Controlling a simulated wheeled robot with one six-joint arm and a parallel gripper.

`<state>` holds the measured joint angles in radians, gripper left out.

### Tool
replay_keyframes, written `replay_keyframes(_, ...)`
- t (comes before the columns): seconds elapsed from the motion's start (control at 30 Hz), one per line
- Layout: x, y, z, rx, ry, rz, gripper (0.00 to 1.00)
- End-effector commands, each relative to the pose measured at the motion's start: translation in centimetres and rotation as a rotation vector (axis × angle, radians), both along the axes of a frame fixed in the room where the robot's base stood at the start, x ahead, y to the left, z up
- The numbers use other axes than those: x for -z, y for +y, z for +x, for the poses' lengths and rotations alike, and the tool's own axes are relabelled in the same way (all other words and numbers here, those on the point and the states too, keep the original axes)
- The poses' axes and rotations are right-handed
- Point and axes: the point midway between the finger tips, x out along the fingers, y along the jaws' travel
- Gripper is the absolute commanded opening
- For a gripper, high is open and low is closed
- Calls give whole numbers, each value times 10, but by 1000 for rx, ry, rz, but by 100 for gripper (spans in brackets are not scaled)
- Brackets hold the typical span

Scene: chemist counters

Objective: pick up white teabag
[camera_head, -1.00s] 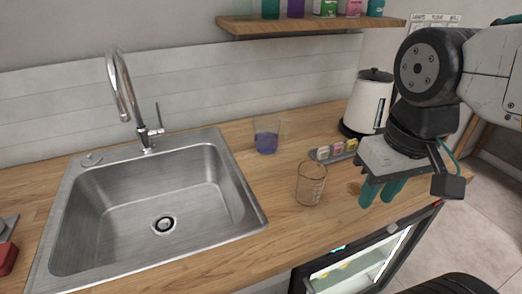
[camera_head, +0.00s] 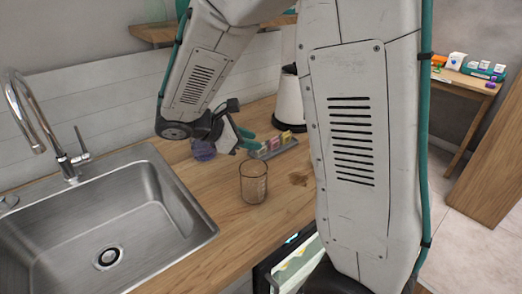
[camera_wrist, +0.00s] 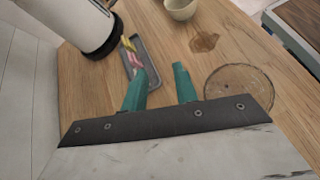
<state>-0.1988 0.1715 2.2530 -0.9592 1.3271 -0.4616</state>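A grey tray (camera_head: 283,146) with small teabags stands on the wooden counter, and it also shows in the wrist view (camera_wrist: 153,76). A yellow teabag (camera_wrist: 128,44) and a pink teabag (camera_wrist: 135,60) show in it. I cannot clearly pick out a white teabag; the tray's near end is partly hidden by my left finger in the wrist view. My gripper (camera_wrist: 160,70) is open and empty, with two teal fingers apart. It hangs above the counter by the tray's near end, and its teal finger shows beside the tray in the head view (camera_head: 247,135).
A clear beaker (camera_head: 254,184) stands close to the gripper, right of it in the wrist view (camera_wrist: 240,90). A beaker with purple liquid (camera_head: 203,151) is partly hidden by my arm. A white kettle (camera_head: 289,103) stands behind the tray. The sink (camera_head: 165,235) is left.

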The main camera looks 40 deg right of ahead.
Motion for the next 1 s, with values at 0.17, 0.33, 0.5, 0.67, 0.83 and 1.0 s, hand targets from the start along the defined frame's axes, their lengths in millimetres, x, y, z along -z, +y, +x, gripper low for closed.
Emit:
replay_keyframes(0.17, 32, 5, 45, -189, 160, -127, 29)
replay_keyframes(0.33, 44, 7, 61, -256, 214, -173, 29)
replay_keyframes(0.5, 51, -8, 63, -262, 222, -179, 29)
replay_keyframes(0.67, 58, -24, 62, -262, 222, -178, 29)
replay_keyframes(0.83, 68, -49, 59, -261, 221, -178, 29)
replay_keyframes(1.0, 74, -63, 60, -262, 220, -177, 29)
